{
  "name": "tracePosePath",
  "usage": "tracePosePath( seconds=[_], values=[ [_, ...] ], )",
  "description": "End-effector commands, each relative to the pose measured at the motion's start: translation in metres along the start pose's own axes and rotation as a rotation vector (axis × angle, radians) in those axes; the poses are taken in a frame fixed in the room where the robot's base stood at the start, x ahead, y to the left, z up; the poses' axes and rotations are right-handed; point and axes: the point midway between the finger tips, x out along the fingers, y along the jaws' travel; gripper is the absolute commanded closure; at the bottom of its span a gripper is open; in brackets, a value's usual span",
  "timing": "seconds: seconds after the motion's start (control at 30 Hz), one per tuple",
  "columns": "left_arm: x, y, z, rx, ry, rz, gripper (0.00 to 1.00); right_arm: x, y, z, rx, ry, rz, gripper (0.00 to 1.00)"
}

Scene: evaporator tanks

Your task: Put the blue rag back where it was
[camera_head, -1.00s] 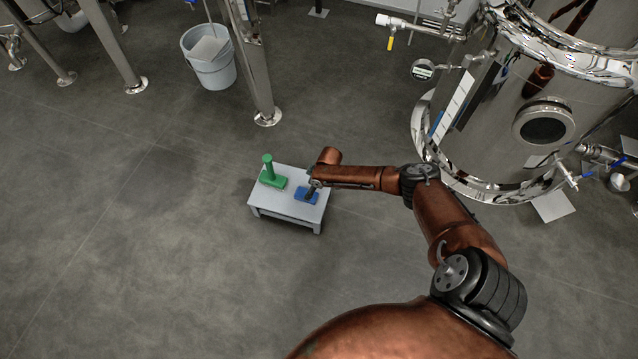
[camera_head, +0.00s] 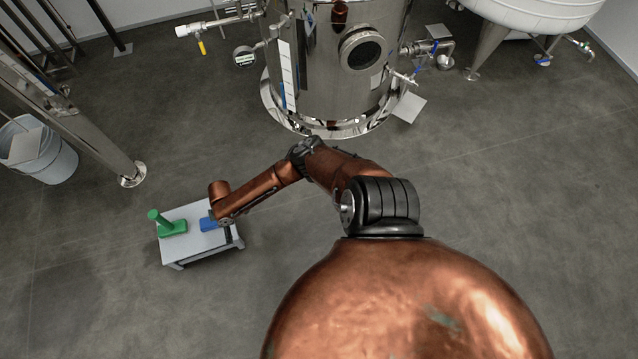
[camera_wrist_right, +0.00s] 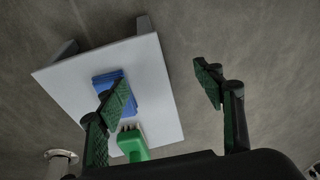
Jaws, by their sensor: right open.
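The blue rag (camera_head: 208,224) lies flat on the small grey table (camera_head: 186,212), next to a green object with an upright handle (camera_head: 173,229). My right gripper (camera_head: 227,226) is low at the right part of the tabletop, beside the rag. In the right wrist view its fingers (camera_wrist_right: 164,95) are wide apart with nothing between them. One finger overlaps the rag (camera_wrist_right: 104,79) there; I cannot tell whether it touches. The green object (camera_wrist_right: 133,147) is partly hidden low in that view. My left gripper is not in view.
A steel tank (camera_head: 325,85) stands behind the table, with pipes and a gauge (camera_head: 244,56). A grey bucket (camera_head: 40,150) and a metal leg (camera_head: 110,155) are at the left. A white vessel (camera_head: 540,12) is at the far right. The floor around the table is clear.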

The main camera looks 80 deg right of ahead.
Motion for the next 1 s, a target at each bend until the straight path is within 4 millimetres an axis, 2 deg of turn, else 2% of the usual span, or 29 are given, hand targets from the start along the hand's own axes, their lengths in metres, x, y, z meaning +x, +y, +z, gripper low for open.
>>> tracePosePath(
  seconds=[0.03, 0.07, 0.1, 0.2, 0.3, 0.4, 0.5, 0.57, 0.7, 0.8, 0.9, 1.0],
  values=[
    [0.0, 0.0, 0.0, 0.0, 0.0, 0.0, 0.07, 0.019, -0.05, 0.025, -0.02, -0.024, -0.056, 0.38],
    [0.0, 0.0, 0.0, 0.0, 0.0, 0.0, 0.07, 0.026, -0.077, 0.037, -0.033, -0.035, -0.081, 0.38],
    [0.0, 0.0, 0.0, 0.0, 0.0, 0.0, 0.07, 0.033, -0.112, 0.053, -0.048, -0.047, -0.113, 0.38],
    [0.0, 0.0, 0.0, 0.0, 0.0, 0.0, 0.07, 0.036, -0.192, 0.09, -0.066, -0.063, -0.174, 0.38],
    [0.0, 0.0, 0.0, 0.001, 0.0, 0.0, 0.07, 0.024, -0.252, 0.121, -0.051, -0.066, -0.207, 0.38],
    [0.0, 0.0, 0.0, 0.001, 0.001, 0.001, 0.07, 0.0, -0.293, 0.149, -0.004, -0.066, -0.21, 0.38],
    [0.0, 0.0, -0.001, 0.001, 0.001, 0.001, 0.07, -0.032, -0.314, 0.179, 0.071, -0.073, -0.182, 0.38],
    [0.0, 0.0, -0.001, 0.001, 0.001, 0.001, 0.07, -0.054, -0.319, 0.199, 0.128, -0.084, -0.152, 0.38],
    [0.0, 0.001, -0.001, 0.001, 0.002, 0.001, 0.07, -0.106, -0.314, 0.248, 0.269, -0.129, -0.057, 0.38],
    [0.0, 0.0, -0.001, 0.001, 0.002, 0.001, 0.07, -0.138, -0.307, 0.279, 0.351, -0.166, 0.007, 0.38],
    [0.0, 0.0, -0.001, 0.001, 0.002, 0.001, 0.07, -0.16, -0.301, 0.299, 0.402, -0.193, 0.051, 0.38],
    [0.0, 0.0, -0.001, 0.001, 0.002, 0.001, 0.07, -0.169, -0.299, 0.308, 0.424, -0.207, 0.07, 0.38]
  ],
)
